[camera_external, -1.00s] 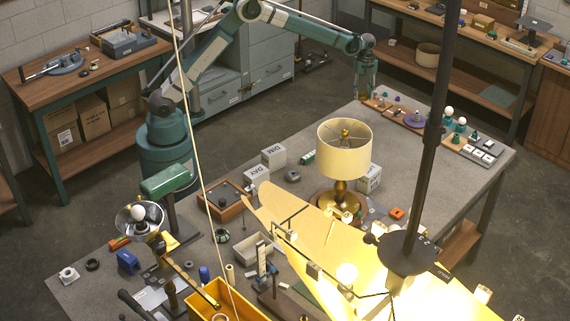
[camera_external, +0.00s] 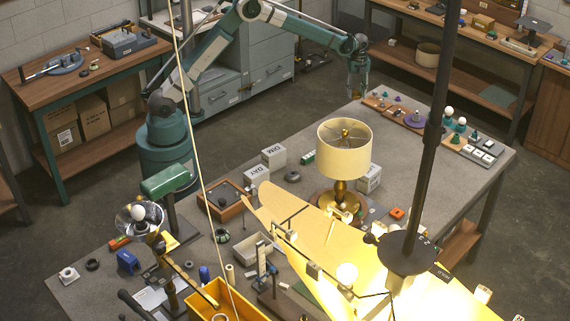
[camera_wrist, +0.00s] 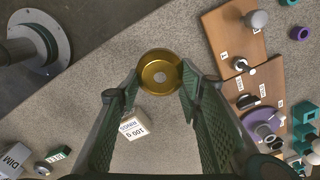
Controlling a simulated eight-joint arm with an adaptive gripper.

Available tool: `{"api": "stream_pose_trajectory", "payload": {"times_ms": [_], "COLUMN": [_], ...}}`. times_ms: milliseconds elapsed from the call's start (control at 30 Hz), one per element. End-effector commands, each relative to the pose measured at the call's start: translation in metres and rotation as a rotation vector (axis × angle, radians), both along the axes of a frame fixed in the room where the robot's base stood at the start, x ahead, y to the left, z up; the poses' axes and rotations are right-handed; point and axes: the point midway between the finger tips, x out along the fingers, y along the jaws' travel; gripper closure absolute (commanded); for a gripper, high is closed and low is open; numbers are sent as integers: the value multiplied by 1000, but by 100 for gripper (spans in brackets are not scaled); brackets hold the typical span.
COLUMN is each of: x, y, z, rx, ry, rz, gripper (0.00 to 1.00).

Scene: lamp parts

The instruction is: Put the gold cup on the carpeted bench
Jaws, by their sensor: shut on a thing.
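The gold cup (camera_wrist: 160,73) shows in the wrist view as a round, shiny gold bowl seen from above. My gripper (camera_wrist: 158,85) is shut on it, with a green finger at each side of the cup. In the external view my gripper (camera_external: 357,90) hangs near the far edge of the carpeted bench (camera_external: 430,172), and I cannot make out the cup there. The bench's grey carpeted top (camera_wrist: 225,150) also shows below the cup in the wrist view. The gap between cup and bench is hard to judge.
A wooden board (camera_wrist: 240,60) with small parts lies right of the cup. A white labelled box (camera_wrist: 130,107) is just below left. The cream-shaded lamp (camera_external: 344,150) stands mid-bench. Bare carpet lies right of the lamp.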

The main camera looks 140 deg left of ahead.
Motion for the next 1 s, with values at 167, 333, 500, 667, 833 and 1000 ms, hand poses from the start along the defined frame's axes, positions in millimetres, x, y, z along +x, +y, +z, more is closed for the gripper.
{"api": "stream_pose_trajectory", "payload": {"times_ms": [167, 333, 500, 667, 833, 1000], "x": [0, 0, 0, 0, 0, 0], "y": [0, 0, 0, 0, 0, 0], "z": [-20, -44, -57, -59, -59, -67], "rx": [0, 0, 0, 0, 0, 0], "ry": [0, 0, 0, 0, 0, 0], "rz": [0, 0, 0, 0, 0, 0], "gripper": [76, 76, 76, 76, 76, 76]}}
